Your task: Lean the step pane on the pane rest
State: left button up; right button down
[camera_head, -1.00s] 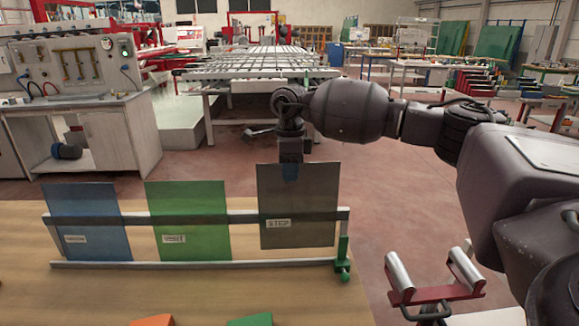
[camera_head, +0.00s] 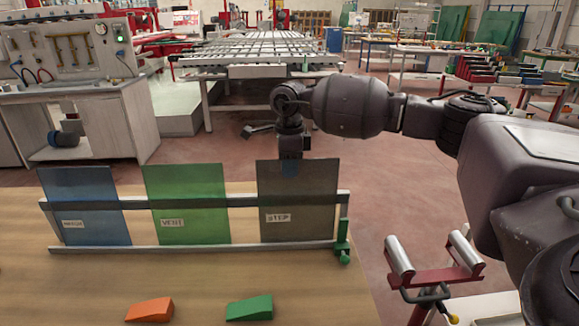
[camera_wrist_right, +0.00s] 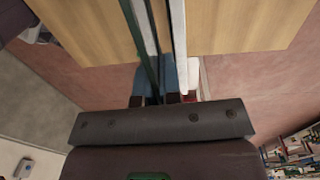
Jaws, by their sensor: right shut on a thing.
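The step pane (camera_head: 297,203) is a dark grey-brown sheet with a STEP label, at the right end of the pane rest (camera_head: 110,249) in the head view. It stands nearly upright against the dark upper rail, its lower edge at or close to the bottom rail. My right gripper (camera_head: 290,167) is shut on the pane's top edge. In the right wrist view the blue fingertips (camera_wrist_right: 167,75) pinch the thin pane edge, seen edge-on. My left gripper is not in view.
A blue pane (camera_head: 85,205) and a green VENT pane (camera_head: 187,203) lean on the same rest to the left. A green clamp (camera_head: 343,240) is at the rest's right end. Orange (camera_head: 149,309) and green (camera_head: 249,308) wedges lie in front. A roller stand (camera_head: 433,262) is right of the table.

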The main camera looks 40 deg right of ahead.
jog(key=shift+f, duration=0.15)
dwell(0.5)
jog(key=shift+f, duration=0.25)
jog(key=c, duration=1.3)
grip_release()
jog(key=shift+o, duration=0.4)
jog(key=shift+f, duration=0.15)
jog(key=shift+r, duration=0.25)
notch_tip(320, 180, up, 10)
jog(key=shift+w+d+r, duration=0.2)
jog(key=shift+w+r, duration=0.05)
